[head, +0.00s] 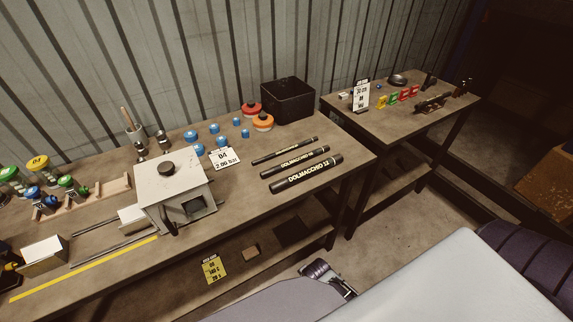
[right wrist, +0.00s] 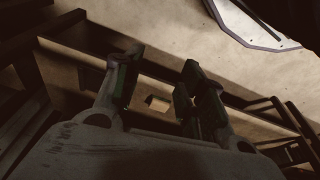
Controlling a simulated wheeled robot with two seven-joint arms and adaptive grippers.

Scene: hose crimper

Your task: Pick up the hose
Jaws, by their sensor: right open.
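Three black hoses lie side by side on the workbench in the head view. The near, thickest hose (head: 306,175) is marked DOLMACCHIO 12. The middle hose (head: 294,162) and the thin far hose (head: 284,151) have lettering too small to read surely. My right gripper (head: 328,277) is low in front of the bench, apart from the hoses and nearer the camera. In the right wrist view its two fingers (right wrist: 160,88) are spread with nothing held between them. No hose shows in that view. My left gripper is not in view.
The workbench (head: 245,205) carries a grey crimping machine (head: 172,190), a white D4 sign (head: 224,158), blue caps (head: 198,150) and a black bin (head: 288,100). A second table (head: 420,125) stands at right.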

